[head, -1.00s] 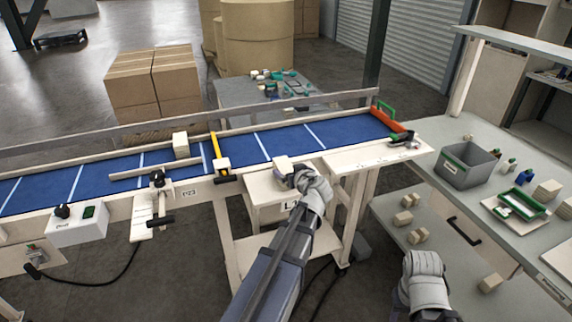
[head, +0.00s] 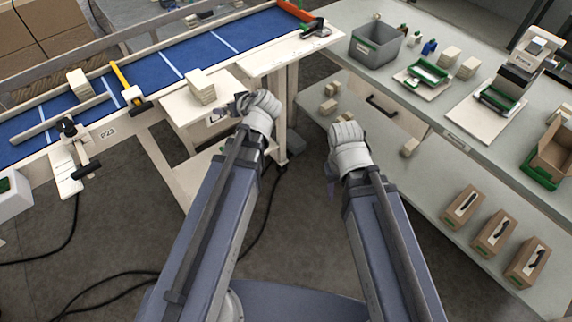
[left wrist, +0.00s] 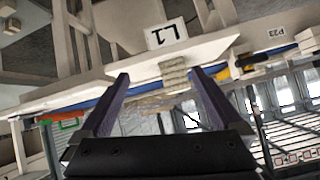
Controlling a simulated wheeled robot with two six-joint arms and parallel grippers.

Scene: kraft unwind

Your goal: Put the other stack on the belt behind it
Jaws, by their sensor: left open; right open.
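A stack of cream pieces (head: 200,86) sits on the small white ledge (head: 180,110) in front of the blue belt (head: 170,62). Another cream stack (head: 78,84) stands on the belt further left, by the yellow bar. My left gripper (head: 240,104) is open, just right of the ledge stack and apart from it. In the left wrist view, which is upside down, the stack (left wrist: 173,75) shows between and beyond the open fingers (left wrist: 160,76). My right gripper (head: 331,168) is open and empty beside the right bench; its fingers are partly hidden by the wrist.
The belt's pale front rail (head: 150,98) lies between ledge and belt. A yellow bar (head: 122,78) crosses the belt. The right bench (head: 450,110) holds a grey bin (head: 375,45), green trays and more stacks. Cartons (head: 495,232) stand on its lower shelf.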

